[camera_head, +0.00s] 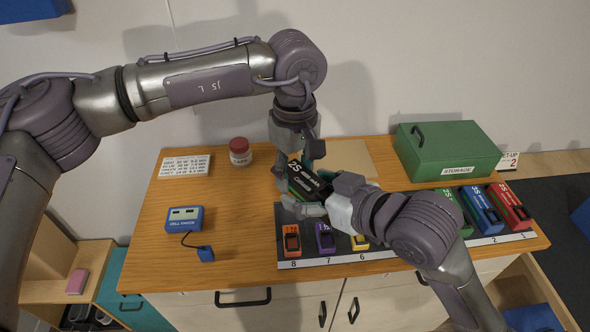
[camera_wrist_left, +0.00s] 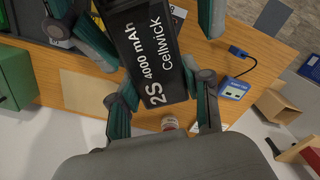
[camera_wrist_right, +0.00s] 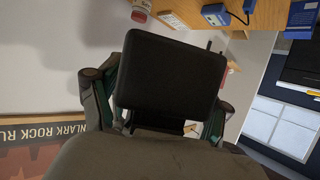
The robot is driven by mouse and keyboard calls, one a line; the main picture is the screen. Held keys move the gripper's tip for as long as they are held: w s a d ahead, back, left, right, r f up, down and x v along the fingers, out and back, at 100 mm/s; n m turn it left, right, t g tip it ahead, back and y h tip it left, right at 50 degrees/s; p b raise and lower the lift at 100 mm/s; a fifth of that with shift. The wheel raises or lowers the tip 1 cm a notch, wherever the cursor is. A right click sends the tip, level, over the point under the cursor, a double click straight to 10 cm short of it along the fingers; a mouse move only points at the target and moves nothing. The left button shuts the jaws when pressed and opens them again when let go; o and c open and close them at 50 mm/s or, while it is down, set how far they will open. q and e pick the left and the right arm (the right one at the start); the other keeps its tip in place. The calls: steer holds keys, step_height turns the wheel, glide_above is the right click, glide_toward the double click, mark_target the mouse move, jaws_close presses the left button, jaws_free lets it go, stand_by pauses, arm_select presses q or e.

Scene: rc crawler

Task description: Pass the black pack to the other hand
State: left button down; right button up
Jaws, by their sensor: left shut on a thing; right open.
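The black pack (camera_head: 309,184), marked "2S 4000 mAh cellwick", is held tilted above the back middle of the table. My left gripper (camera_head: 302,166) reaches down from above and is shut on it; the left wrist view shows the pack (camera_wrist_left: 153,55) between its fingers (camera_wrist_left: 163,105). My right gripper (camera_head: 305,199) comes from the right and is open at the pack's other end. In the right wrist view the pack's plain black face (camera_wrist_right: 170,75) fills the space between the open fingers (camera_wrist_right: 160,110); contact there is unclear.
A numbered strip (camera_head: 345,258) along the front holds orange (camera_head: 291,240), purple (camera_head: 325,238), yellow, green, blue (camera_head: 482,209) and red (camera_head: 509,206) packs. A green storage box (camera_head: 446,155) stands back right. A blue cell checker (camera_head: 185,219) and red-lidded jar (camera_head: 240,151) stand left.

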steer(key=s+d+f+n+g+h, duration=0.2)
steer(key=s+d+f+g+h, duration=0.5)
steer(key=s+d+f, duration=0.75)
steer(key=w+d+f+m, duration=0.3)
steer(key=w+f, duration=0.1)
steer(key=f, duration=0.5)
steer(key=w+d+f+m, duration=0.2)
steer(key=w+d+f, duration=0.15)
steer(key=f, duration=0.55)
steer(key=s+d+f+m+t+h, duration=0.1)
steer(key=s+d+f+m, duration=0.2)
steer(key=f, duration=1)
steer(key=s+a+f+g, duration=0.1)
steer(key=s+a+f, duration=0.1)
steer(key=s+f, duration=0.8)
steer(key=s+a+f+g, duration=0.1)
steer(key=s+f, duration=1)
steer(key=s, duration=0.6)
steer(key=shift+a+f+g+h, duration=0.2)
steer(key=shift+a+g+h, duration=0.1)
steer(key=shift+a, duration=0.1)
